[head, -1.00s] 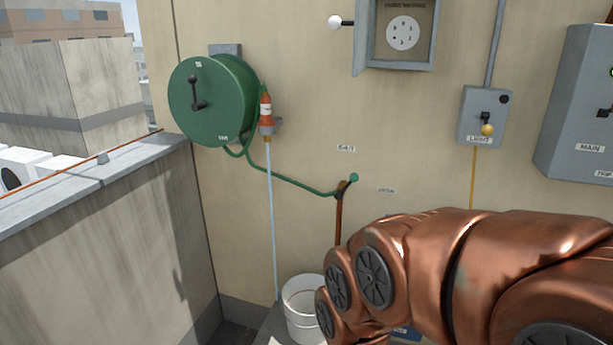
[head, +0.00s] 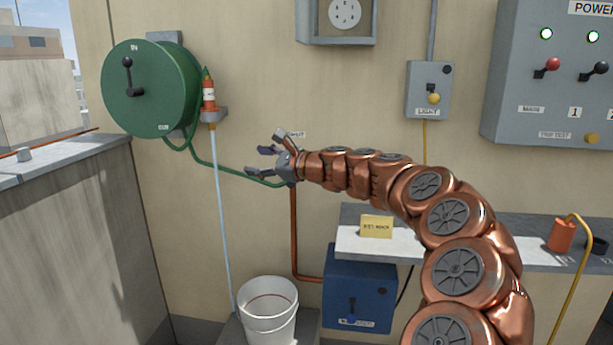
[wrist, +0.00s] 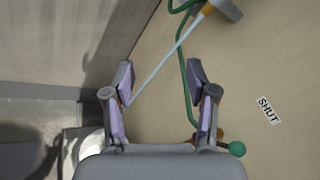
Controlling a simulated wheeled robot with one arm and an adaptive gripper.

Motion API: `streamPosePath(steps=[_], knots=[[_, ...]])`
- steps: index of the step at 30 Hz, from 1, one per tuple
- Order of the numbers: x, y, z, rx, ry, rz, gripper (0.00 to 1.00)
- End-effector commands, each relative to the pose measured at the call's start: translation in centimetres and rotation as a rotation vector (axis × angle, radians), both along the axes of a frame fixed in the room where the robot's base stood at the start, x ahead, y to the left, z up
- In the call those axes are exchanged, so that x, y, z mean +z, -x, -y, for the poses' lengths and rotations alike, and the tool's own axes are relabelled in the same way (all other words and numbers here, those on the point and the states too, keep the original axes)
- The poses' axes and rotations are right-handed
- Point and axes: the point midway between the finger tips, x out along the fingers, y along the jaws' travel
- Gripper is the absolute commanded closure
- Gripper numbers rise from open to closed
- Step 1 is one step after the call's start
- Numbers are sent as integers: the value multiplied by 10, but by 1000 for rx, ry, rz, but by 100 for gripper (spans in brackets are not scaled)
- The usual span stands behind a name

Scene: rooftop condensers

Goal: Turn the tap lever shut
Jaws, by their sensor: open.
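The tap lever's round green knob (wrist: 237,148) shows at the lower right of the wrist view, just outside my right finger. The lever's stem is mostly hidden behind that finger. A "SHUT" label (wrist: 268,110) is on the wall to the right of the knob. My gripper (wrist: 160,76) is open, with nothing between its fingers. In the head view my gripper (head: 258,158) is in front of the wall at the top of the copper pipe (head: 294,232), hiding the tap. The green hose (head: 222,171) runs to that spot. I cannot tell whether a finger touches the lever.
A green hose reel (head: 150,100) and an orange nozzle (head: 208,97) hang at the left. A white bucket (head: 270,325) and a blue box (head: 345,272) are below. A shelf (head: 350,242) is under my arm. A light switch box (head: 418,78) and power panel (head: 560,110) are right.

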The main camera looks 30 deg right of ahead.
Motion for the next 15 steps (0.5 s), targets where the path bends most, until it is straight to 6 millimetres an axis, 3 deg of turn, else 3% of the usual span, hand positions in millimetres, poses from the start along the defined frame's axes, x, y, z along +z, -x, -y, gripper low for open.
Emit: streamPosePath(steps=[1,3,6,10,15], knots=[[-20,-11,43,-86,-89,-9,43],[-32,-18,94,-191,-200,-14,43],[-48,-21,149,-302,-311,-16,43],[-60,-19,187,-376,-393,-16,43],[-63,-22,200,-401,-418,-15,43]])
